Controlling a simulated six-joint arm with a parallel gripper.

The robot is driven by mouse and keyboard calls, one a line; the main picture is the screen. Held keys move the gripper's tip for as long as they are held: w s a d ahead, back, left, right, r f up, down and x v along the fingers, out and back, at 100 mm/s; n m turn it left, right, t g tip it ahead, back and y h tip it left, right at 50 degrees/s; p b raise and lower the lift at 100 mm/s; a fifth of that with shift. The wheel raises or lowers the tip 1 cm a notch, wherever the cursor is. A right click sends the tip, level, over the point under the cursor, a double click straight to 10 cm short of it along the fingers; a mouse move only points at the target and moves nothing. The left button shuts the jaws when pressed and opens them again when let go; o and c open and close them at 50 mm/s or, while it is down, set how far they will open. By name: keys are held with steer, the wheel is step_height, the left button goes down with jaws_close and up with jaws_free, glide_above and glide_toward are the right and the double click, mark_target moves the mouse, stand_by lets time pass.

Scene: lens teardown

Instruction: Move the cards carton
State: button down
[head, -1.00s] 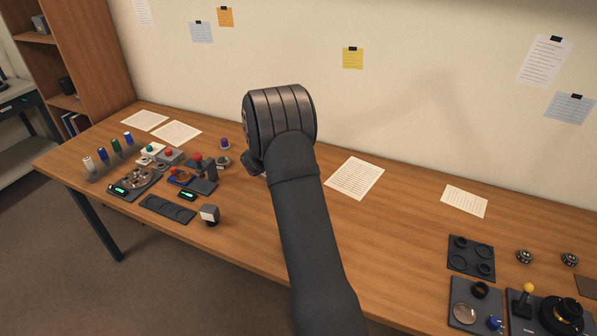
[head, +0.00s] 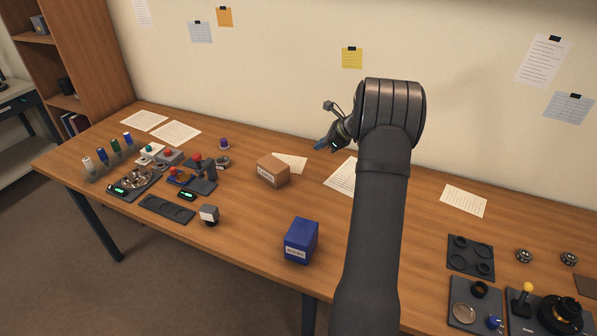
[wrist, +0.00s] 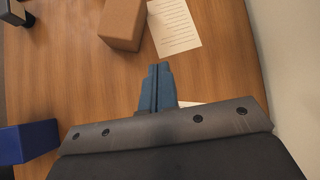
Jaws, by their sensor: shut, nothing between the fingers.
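A brown cardboard carton (head: 273,171) stands on the table left of my arm, with a small white label too small to read surely; I take it for the cards carton. In the wrist view the brown carton (wrist: 122,22) is at the top, partly cut off. My gripper (head: 321,145) is up and to the right of the carton in the head view, apart from it. The wrist view shows my gripper's blue fingers (wrist: 158,70) pressed together with nothing between them, above bare wood and paper.
A blue labelled box (head: 301,241) stands near the table's front edge and shows at the left of the wrist view (wrist: 28,142). A sheet of paper (head: 292,162) lies behind the carton. Small parts and trays (head: 166,209) fill the left; lens parts (head: 471,256) lie right.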

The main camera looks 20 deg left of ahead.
mark_target(283, 164)
steer(key=s+d+f+g, duration=0.2)
steer(key=d+f, duration=0.2)
steer(key=x, duration=0.9)
steer(key=shift+s+d+f, duration=0.1)
steer(key=shift+s+d, duration=0.05)
steer(key=shift+s, duration=0.1)
steer(key=a, duration=0.3)
steer(key=shift+s+a+f, duration=0.2)
steer(key=shift+a+f, duration=0.05)
steer(key=shift+a, duration=0.5)
steer(key=a, duration=0.5)
steer(key=s+a, duration=0.1)
steer(key=a, duration=0.1)
steer(key=shift+a, duration=0.25)
steer(key=shift+d, duration=0.1)
